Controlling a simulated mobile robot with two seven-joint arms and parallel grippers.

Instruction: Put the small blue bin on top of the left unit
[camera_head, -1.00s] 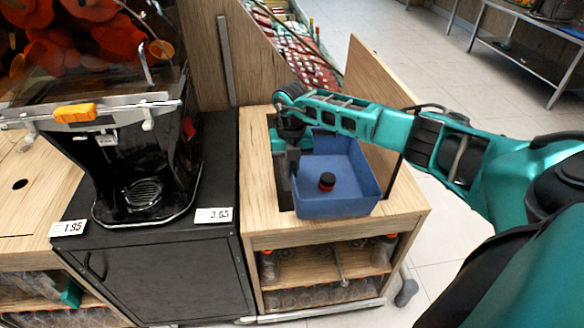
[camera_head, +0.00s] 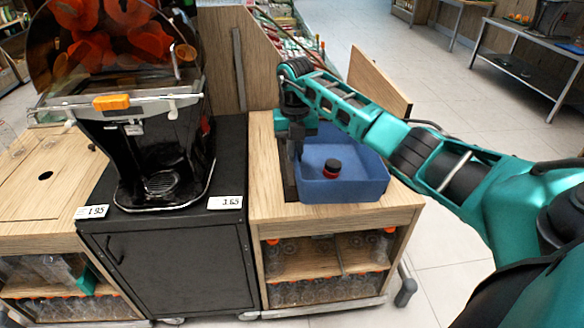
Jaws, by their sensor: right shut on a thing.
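The small blue bin (camera_head: 359,191) is at the top of the right wooden unit (camera_head: 262,203). I cannot tell whether it rests there or is slightly raised. A small black thing with a red band (camera_head: 332,168) shows inside it. My right gripper (camera_head: 296,150) points down at the bin's left side and is shut on its wall; the fingertips are partly hidden. The left unit (camera_head: 38,205) is a wooden cabinet with a round hole in its pale top, at the picture's left edge. My left gripper is not in view.
A juicer (camera_head: 160,150) with an orange latch stands on the black cabinet (camera_head: 170,270) between the two wooden units. An upright wooden panel (camera_head: 378,80) rises behind the bin. Bottles fill the lower shelves. Open floor lies to the right.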

